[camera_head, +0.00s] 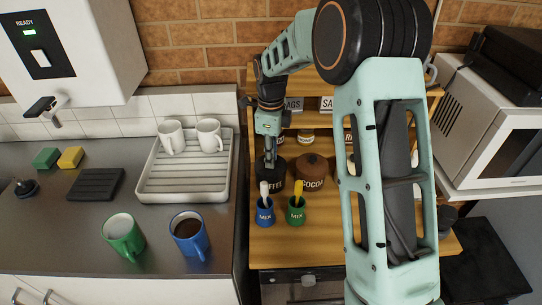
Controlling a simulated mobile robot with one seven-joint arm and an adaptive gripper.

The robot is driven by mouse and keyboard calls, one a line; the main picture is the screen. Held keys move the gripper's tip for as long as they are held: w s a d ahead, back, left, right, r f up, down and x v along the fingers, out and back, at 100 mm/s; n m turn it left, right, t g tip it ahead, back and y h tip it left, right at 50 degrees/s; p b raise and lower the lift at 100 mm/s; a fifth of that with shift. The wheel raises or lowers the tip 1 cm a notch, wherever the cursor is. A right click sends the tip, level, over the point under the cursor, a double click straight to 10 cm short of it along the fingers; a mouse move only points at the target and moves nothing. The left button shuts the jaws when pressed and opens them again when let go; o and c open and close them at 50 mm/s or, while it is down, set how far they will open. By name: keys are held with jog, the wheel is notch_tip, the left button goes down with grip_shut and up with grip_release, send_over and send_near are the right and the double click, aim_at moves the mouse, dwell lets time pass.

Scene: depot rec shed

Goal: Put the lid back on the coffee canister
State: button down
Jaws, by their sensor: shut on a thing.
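The coffee canister (271,185) is dark with pale lettering, partly hidden, and stands on the wooden shelf unit left of the cocoa canister (312,178). My gripper (270,161) points down right over the coffee canister. It is shut on the dark lid (261,163), which shows only in part at the canister's top. The lid and canister are both dark, so I cannot tell whether the lid is seated or just above the rim.
A blue MIX cup (264,214) and a green MIX cup (296,214), each with a utensil, stand just in front. Jars and labelled boxes (293,105) sit behind. A white drying tray (184,186) with two mugs is left; a microwave (490,125) is right.

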dwell(0.3)
jog(key=c, duration=1.2)
grip_release()
jog(key=shift+c, duration=0.2)
jog(key=shift+r+p, duration=0.65)
jog(key=shift+r, duration=0.3)
jog(key=shift+r+p, duration=1.6)
jog(key=shift+r, duration=0.95)
jog(key=shift+c, duration=0.6)
grip_shut()
